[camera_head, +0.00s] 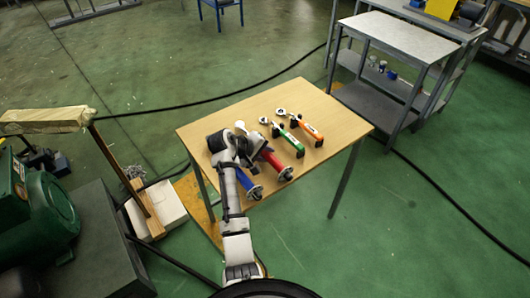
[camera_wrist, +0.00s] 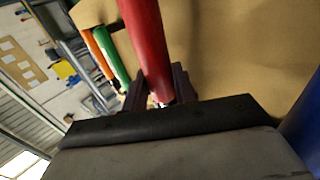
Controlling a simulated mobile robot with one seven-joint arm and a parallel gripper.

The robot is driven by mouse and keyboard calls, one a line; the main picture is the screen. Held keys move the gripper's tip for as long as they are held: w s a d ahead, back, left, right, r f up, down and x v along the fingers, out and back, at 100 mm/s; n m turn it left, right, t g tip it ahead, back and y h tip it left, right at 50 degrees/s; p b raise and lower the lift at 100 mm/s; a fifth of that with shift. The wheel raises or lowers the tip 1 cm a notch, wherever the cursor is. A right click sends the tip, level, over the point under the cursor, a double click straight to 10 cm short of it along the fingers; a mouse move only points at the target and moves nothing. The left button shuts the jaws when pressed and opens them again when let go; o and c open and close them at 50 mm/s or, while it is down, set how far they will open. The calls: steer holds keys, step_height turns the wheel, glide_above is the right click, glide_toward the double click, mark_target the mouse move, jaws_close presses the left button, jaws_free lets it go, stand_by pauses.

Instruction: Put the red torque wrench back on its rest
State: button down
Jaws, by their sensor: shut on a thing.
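The red torque wrench (camera_head: 272,162) is at the middle of the wooden table in the head view, partly hidden by my arm. Its red handle (camera_wrist: 147,45) runs down between my gripper's fingers (camera_wrist: 160,88) in the wrist view, and the gripper is shut on it. In the head view my gripper (camera_head: 256,147) is over the table, next to the blue wrench. I cannot tell whether the red wrench touches a rest; the area under it is hidden.
The wooden table (camera_head: 332,118) also holds a blue wrench (camera_head: 250,187) left of the red one, and a green wrench (camera_head: 291,140) and an orange wrench (camera_head: 310,129) to its right. The table's back left is clear. A grey cart (camera_head: 400,38) stands at the back right.

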steer(key=shift+r, duration=0.1)
steer(key=c, duration=1)
jaws_free()
steer(key=shift+c, duration=0.2)
steer(key=shift+s, duration=0.1)
steer(key=shift+f, duration=0.35)
steer(key=b+v, duration=0.3)
steer(key=v, duration=1.1)
steer(key=shift+r, duration=0.3)
